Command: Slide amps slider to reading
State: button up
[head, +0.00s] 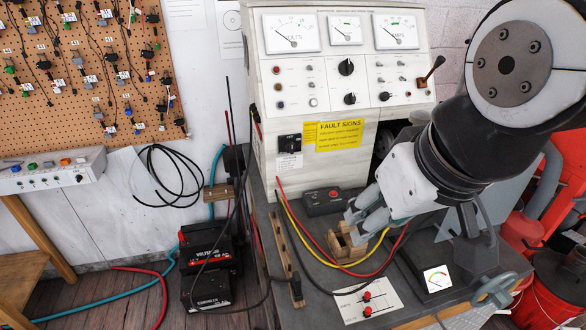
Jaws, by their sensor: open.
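A white slider plate (385,306) lies on the grey bench top near its front edge, with two small red knobs, an upper one (366,296) and a lower one (367,311). My gripper (362,222) is open and empty, pointing down-left above and behind the plate, apart from the knobs and close over a small wooden block.
The wooden block (345,245) and a black box with a red button (330,201) are near my gripper. Red, yellow and black cables (315,255) cross the bench. Batteries (207,285) stand on the floor at left.

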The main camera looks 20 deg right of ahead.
aim_at(366, 298)
jog(key=z, duration=0.3)
jog(key=k+l+u, duration=0.3)
jog(key=l, duration=0.15)
jog(key=l+u, duration=0.3)
jog(key=l, duration=0.2)
jog(key=k+l+u, duration=0.1)
jog(key=l+u, duration=0.2)
jog(key=l, duration=0.15)
